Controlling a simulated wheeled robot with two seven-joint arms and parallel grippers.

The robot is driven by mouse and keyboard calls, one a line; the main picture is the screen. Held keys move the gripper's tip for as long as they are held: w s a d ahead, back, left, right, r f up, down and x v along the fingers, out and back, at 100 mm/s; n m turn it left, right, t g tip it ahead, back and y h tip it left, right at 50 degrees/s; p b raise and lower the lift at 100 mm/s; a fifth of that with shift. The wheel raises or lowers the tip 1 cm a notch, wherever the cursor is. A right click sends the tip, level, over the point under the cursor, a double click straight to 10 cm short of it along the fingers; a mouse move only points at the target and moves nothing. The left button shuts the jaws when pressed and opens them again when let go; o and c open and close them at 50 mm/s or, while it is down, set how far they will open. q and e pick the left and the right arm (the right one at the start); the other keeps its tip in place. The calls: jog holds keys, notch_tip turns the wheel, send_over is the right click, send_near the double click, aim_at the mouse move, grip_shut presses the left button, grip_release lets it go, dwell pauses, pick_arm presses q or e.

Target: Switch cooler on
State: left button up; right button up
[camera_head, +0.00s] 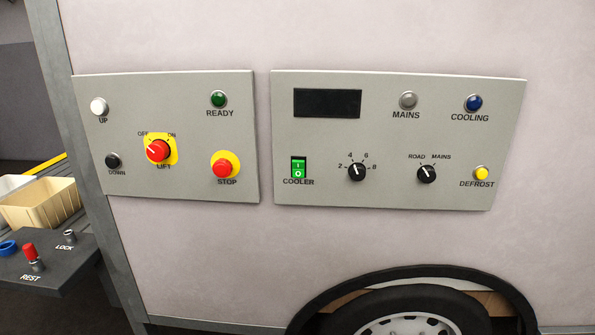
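The cooler switch (298,168) is a green rocker with white marks in a black frame, above the label COOLER. It sits at the lower left of the right-hand grey panel (440,120). I cannot tell which half of the rocker is pressed in. The display (327,103) above it is dark and blank. The blue COOLING lamp (474,103) and the grey MAINS lamp (408,100) look unlit. Neither of my grippers is in view.
A black 2-to-8 dial (357,172) sits close right of the switch, then a ROAD/MAINS selector (427,174) pointing toward ROAD and a yellow DEFROST button (481,173). The left panel (190,130) holds lift controls. A wheel (410,312) lies below; a dark console (45,262) juts out lower left.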

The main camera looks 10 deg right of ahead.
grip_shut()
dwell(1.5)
